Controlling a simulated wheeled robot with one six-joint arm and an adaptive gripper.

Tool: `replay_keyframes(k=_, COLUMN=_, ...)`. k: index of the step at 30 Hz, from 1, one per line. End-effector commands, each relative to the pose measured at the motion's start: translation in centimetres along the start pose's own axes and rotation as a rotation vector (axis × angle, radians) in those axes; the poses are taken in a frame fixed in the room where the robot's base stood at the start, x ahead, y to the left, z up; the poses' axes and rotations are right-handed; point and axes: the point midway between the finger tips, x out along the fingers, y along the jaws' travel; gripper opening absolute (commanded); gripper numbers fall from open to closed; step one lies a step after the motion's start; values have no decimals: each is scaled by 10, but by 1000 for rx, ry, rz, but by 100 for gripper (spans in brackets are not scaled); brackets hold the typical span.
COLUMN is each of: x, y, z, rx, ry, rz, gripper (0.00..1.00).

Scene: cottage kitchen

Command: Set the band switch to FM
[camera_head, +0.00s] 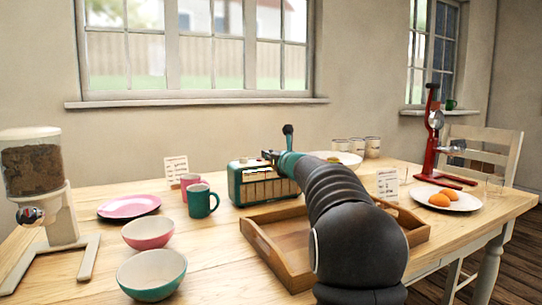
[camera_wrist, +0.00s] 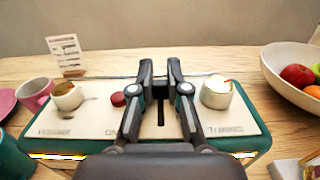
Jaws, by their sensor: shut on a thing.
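The radio (camera_head: 236,186) is a teal box with a cream front and stands on the table beyond the wooden tray. Its cream top panel (camera_wrist: 88,122) fills the middle of the wrist view. The panel has a pale knob at the left (camera_wrist: 67,97), a pale knob at the right (camera_wrist: 216,92), a small dark red button (camera_wrist: 118,99) and a dark central slot (camera_wrist: 160,112). My gripper (camera_wrist: 160,68) is over this slot, its fingers on either side, shut on the band switch. The switch itself is hardly visible between them, and its setting cannot be read.
A teal mug (camera_head: 201,201) and a pink mug (camera_head: 189,181) stand left of the radio. The wooden tray (camera_head: 262,243) lies in front, partly under my arm. A fruit bowl (camera_wrist: 290,82) is close on the right in the wrist view. A small card (camera_wrist: 66,52) stands behind the radio's left end.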

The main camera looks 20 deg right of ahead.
Motion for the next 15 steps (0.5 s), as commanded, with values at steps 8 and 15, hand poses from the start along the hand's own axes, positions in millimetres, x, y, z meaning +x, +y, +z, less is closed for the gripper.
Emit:
replay_keyframes(k=8, x=-17, y=0, z=-1, rx=-2, ry=-1, rz=-1, gripper=0)
replay_keyframes(k=15, x=-33, y=0, z=0, rx=0, ry=-1, rz=-1, gripper=0)
